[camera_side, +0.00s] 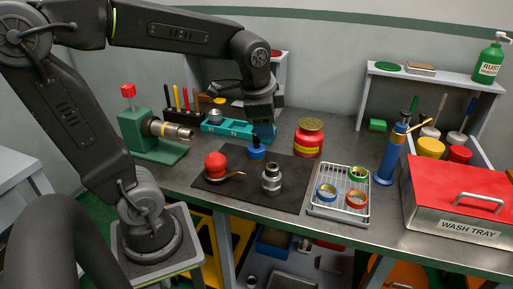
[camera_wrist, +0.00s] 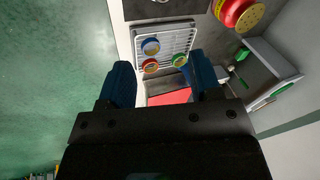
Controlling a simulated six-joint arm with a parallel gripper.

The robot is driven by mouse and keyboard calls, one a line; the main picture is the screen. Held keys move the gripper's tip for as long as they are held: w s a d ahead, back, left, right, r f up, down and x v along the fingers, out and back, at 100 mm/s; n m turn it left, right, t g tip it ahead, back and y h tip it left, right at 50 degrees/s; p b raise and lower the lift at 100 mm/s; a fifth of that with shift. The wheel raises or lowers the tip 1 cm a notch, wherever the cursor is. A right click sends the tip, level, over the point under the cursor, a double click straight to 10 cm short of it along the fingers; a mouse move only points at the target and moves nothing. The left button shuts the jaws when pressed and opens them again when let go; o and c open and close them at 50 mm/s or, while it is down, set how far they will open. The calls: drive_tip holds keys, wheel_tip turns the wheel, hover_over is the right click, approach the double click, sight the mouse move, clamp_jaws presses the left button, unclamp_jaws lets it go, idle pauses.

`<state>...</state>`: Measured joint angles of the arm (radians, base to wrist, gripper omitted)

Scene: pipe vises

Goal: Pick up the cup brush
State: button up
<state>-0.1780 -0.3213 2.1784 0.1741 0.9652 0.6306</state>
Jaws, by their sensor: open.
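My gripper (camera_side: 263,130) points down above the back of the dark mat, and its blue fingers show there. In the wrist view my gripper (camera_wrist: 160,78) has its two blue fingers wide apart with nothing between them. A small blue piece with a black upright top (camera_side: 256,152) stands on the mat just below and beside the fingers; I cannot tell for sure whether it is the cup brush. The fingers partly overlap it in the side view, and contact cannot be told. It does not show clearly in the wrist view.
On the mat (camera_side: 226,195) stand a red-topped piece (camera_side: 214,165) and a metal fitting (camera_side: 271,180). A wire tray (camera_side: 337,211) holds coloured rings. A red can (camera_side: 309,138), a blue cylinder (camera_side: 387,160), a green vise (camera_side: 142,140) and a red-lidded wash tray (camera_side: 455,192) stand around.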

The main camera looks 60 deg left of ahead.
drive_tip(key=w+a+f+m+g+y, duration=0.1)
drive_tip(key=w+a+f+m+g, duration=0.1)
drive_tip(key=w+a+m, duration=0.4)
drive_tip(key=m+g+y, duration=0.1)
drive_tip(key=m+g, duration=0.1)
drive_tip(key=m, duration=0.1)
approach(255, 138)
drive_tip(key=shift+m, duration=0.3)
drive_tip(key=x, duration=0.4)
drive_tip(key=w+x, duration=0.1)
drive_tip(key=x, duration=0.1)
drive_tip(key=shift+a+r, duration=0.2)
drive_tip(key=shift+a, duration=0.15)
drive_tip(key=shift+x, duration=3.05)
drive_tip(key=shift+r, duration=0.1)
drive_tip(key=c, duration=1)
drive_tip(key=shift+o, duration=0.2)
drive_tip(key=shift+r, duration=0.1)
